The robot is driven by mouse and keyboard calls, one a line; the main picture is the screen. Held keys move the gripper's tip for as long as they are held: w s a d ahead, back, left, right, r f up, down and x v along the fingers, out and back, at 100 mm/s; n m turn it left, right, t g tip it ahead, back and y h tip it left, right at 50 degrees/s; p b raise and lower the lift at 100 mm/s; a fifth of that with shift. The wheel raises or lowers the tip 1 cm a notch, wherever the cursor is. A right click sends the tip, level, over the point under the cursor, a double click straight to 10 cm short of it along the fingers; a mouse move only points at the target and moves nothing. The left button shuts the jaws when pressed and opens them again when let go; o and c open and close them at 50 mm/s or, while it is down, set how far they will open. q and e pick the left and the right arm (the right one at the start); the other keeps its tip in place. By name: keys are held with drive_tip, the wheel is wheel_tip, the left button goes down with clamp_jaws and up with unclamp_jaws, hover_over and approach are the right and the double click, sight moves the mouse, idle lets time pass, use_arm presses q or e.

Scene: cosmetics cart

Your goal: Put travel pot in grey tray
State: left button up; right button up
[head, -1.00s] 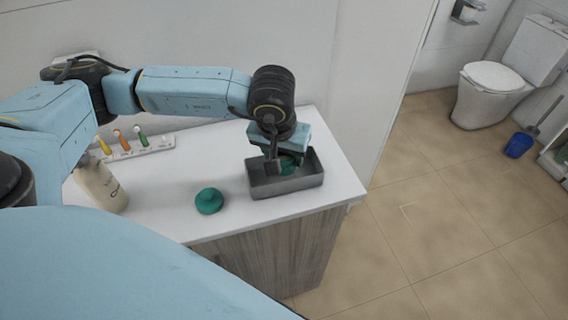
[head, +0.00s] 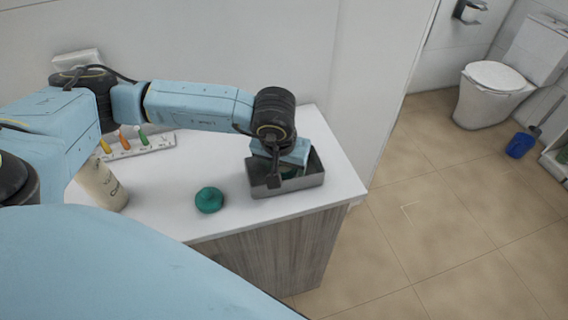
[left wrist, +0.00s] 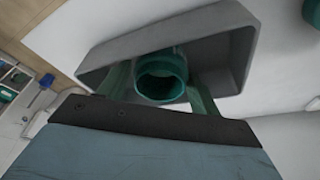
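The grey tray (head: 310,183) is a metal open box near the right end of the white counter. My left gripper (head: 278,177) points down into it. The travel pot, a dark teal round pot, is mostly hidden by the gripper and tray wall in the head view. In the left wrist view the pot (left wrist: 162,77) sits between the two fingers of my left gripper (left wrist: 160,80), inside the walls of the tray (left wrist: 228,20). The fingers appear to touch its sides. I cannot tell whether it rests on the tray floor. My right gripper is out of view.
A round teal piece (head: 209,200) lies on the white counter (head: 240,222) left of the tray. A pale bottle (head: 103,185) and a white rack (head: 140,145) with several coloured items stand further left. The wall is close behind the counter.

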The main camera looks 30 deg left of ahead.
use_arm(q)
drive_tip(key=v, duration=1.2)
drive_tip(key=shift+r, duration=0.15)
idle(0.9)
